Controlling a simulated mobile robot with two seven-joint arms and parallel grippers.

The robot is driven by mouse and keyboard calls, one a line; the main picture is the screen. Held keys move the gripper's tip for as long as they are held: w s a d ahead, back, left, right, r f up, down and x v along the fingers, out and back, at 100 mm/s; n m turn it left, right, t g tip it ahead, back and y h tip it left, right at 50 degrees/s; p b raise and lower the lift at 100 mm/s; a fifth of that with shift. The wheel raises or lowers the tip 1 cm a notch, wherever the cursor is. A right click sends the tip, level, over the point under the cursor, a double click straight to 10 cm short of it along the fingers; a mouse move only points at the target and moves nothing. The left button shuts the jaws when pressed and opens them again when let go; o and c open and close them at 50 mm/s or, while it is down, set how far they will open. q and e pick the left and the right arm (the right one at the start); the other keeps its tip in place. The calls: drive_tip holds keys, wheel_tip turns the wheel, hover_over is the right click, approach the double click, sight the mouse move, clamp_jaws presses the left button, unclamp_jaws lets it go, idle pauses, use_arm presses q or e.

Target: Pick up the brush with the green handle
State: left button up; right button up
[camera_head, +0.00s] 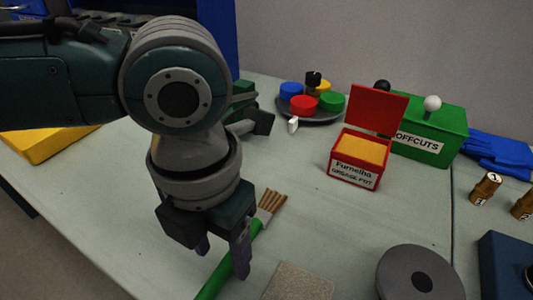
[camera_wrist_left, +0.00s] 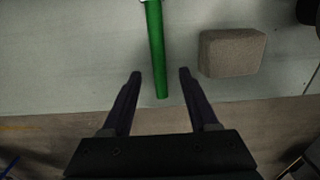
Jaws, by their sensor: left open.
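The brush with the green handle (camera_head: 229,262) lies on the pale workbench, its tan bristles (camera_head: 270,203) pointing away from me. My left gripper (camera_head: 222,260) is open, pointing down over the handle, and hides part of the brush in the head view. In the left wrist view the green handle (camera_wrist_left: 156,50) runs between the two fingertips of my left gripper (camera_wrist_left: 160,74), with a gap on each side. The handle's near end shows there; the bristles are out of that view. I cannot tell the height of the fingertips above the bench. My right gripper is not in view.
A grey-brown block (camera_head: 298,283) lies right of the handle, also in the wrist view (camera_wrist_left: 232,52). A dark round disc (camera_head: 420,275) stands farther right. A red grease pot (camera_head: 354,175) and a green offcuts box (camera_head: 430,135) stand behind. The bench's near edge is close to the handle end.

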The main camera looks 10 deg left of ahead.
use_arm(q)
wheel_tip(320, 180, down, 3)
drive_tip(key=shift+r, duration=0.1)
drive_tip(key=shift+w, duration=0.1)
clamp_jaws()
idle(0.4)
